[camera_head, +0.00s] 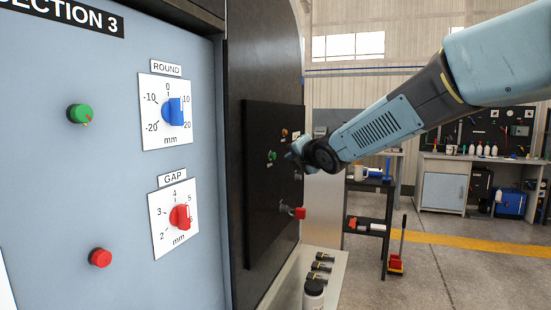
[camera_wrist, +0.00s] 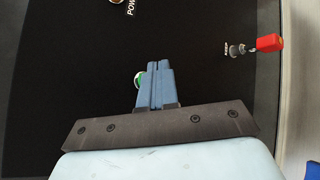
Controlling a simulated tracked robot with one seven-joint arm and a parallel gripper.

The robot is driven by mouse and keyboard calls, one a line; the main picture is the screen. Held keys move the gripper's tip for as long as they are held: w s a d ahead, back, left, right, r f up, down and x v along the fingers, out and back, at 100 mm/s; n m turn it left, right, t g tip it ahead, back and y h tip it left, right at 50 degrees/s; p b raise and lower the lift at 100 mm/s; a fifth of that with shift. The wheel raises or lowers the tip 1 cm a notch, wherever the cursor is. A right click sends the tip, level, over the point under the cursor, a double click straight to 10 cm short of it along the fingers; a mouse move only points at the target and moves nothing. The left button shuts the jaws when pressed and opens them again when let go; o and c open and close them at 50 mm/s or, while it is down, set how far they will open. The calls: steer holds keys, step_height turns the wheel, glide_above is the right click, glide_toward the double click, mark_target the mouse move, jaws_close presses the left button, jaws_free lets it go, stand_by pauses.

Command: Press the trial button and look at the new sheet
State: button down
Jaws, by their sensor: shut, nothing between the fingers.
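A green button (camera_head: 272,156) sits on the black control panel (camera_head: 262,210) in the head view; its label is too small to read, so I cannot tell whether it is the trial button. My gripper (camera_head: 291,157) is shut and empty, close in front of the panel just right of this button. In the wrist view my shut fingers (camera_wrist: 156,68) point at the panel, and a green button (camera_wrist: 138,80) shows partly behind their left side. I cannot tell whether the fingertips touch anything. No sheet can be made out.
A red-handled lever (camera_head: 300,213) sticks out lower on the panel; it also shows in the wrist view (camera_wrist: 270,43). The grey Section 3 cabinet (camera_head: 50,175) with a blue ROUND knob (camera_head: 174,111) and red GAP knob (camera_head: 180,217) stands left.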

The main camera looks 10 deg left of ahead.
mark_target(274, 156)
steer(key=shift+a, duration=0.7)
steer(key=shift+w+a, duration=0.1)
steer(key=shift+a, duration=0.1)
stand_by(1.5)
steer(key=shift+a, duration=0.2)
